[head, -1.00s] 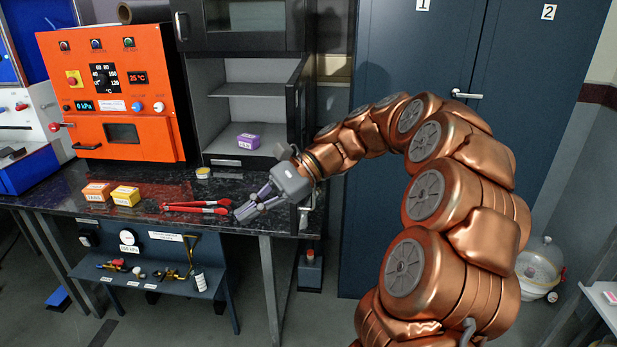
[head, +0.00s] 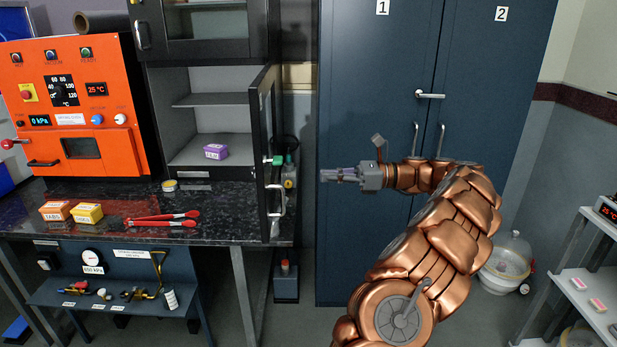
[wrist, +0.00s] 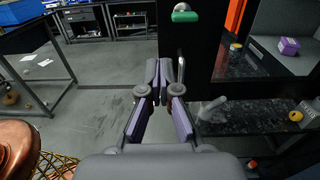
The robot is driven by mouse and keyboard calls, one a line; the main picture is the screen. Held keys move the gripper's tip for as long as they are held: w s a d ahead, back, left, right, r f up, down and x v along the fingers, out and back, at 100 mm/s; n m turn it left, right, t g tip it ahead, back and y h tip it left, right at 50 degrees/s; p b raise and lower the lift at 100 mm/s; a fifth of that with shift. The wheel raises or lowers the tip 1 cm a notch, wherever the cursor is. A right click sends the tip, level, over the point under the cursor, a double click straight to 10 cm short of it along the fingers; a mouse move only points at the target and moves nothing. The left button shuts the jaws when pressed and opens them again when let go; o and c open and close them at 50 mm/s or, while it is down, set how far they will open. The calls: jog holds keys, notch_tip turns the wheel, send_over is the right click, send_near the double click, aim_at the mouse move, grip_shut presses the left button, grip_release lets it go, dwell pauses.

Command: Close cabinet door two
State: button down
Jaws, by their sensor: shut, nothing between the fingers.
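The tall blue cabinet has door 1 (head: 350,110) on the left and door 2 (head: 490,100) on the right. Door 2 looks flush and shut; my arm hides part of its lower area. The black bench cabinet has a lower door (head: 265,110) swung open, edge towards me, with a metal handle (head: 277,200) low on it. My gripper (head: 328,175) is shut and empty. It points left, in front of blue door 1, apart from and to the right of the open black door. In the wrist view the closed fingers (wrist: 165,70) point towards a dark panel (wrist: 200,40).
A purple box (head: 215,151) sits inside the open cabinet. Red tongs (head: 163,219), an orange box (head: 56,210) and a yellow box (head: 87,213) lie on the black bench (head: 225,225). A shelf cart (head: 590,270) stands at right. Floor between bench and blue cabinet is mostly clear.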

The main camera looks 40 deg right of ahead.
aim_at(264, 177)
jog(key=x, duration=1.3)
jog(key=shift+a+f+p, duration=0.1)
jog(key=shift+a+p, duration=0.05)
jog(key=shift+p, duration=0.2)
